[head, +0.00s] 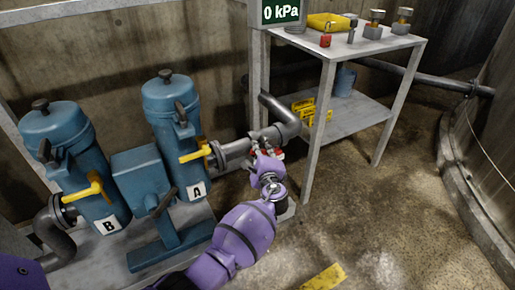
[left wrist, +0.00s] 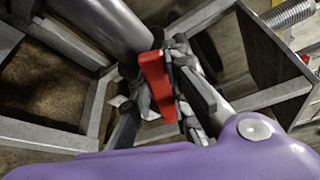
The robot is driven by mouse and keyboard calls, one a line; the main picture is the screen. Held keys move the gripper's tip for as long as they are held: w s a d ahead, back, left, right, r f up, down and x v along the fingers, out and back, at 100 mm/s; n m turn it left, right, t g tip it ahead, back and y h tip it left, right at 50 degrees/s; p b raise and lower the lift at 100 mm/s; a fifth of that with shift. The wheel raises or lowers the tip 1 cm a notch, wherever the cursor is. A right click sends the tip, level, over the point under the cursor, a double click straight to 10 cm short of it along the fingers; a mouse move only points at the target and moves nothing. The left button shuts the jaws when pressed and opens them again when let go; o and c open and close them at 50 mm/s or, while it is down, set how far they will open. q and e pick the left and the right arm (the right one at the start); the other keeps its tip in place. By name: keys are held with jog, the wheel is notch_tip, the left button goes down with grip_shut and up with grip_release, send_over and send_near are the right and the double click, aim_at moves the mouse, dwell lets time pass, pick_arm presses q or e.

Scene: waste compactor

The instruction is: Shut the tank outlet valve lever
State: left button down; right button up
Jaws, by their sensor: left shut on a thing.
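The red valve lever (left wrist: 155,82) shows in the left wrist view, upright in the picture beside the end of a thick grey pipe (left wrist: 112,25). My left gripper (left wrist: 162,100) is shut on this lever, with dark fingers on both sides of it. In the head view my left gripper (head: 268,150) is at the grey pipe fitting between filter A and the metal table. Only small red bits of the lever (head: 281,155) show there; my gripper hides most of the valve. I cannot tell the lever's angle to its pipe. My right gripper is not in view.
Blue filter housings A (head: 172,105) and B (head: 62,150) with yellow handles stand to the left. A metal table (head: 345,48) stands right of the valve, its leg close to my gripper. A display (head: 280,12) reads 0 kPa. The floor at right is open.

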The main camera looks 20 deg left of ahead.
pick_arm(q)
jog(key=shift+w+d+r+m, duration=0.1)
jog(key=shift+r+m, duration=0.2)
jog(key=shift+r, duration=0.1)
jog(key=shift+f+p, duration=0.15)
jog(key=shift+p, duration=0.15)
jog(key=c, duration=1.6)
grip_release()
jog(key=shift+c, duration=0.2)
jog(key=v, duration=0.8)
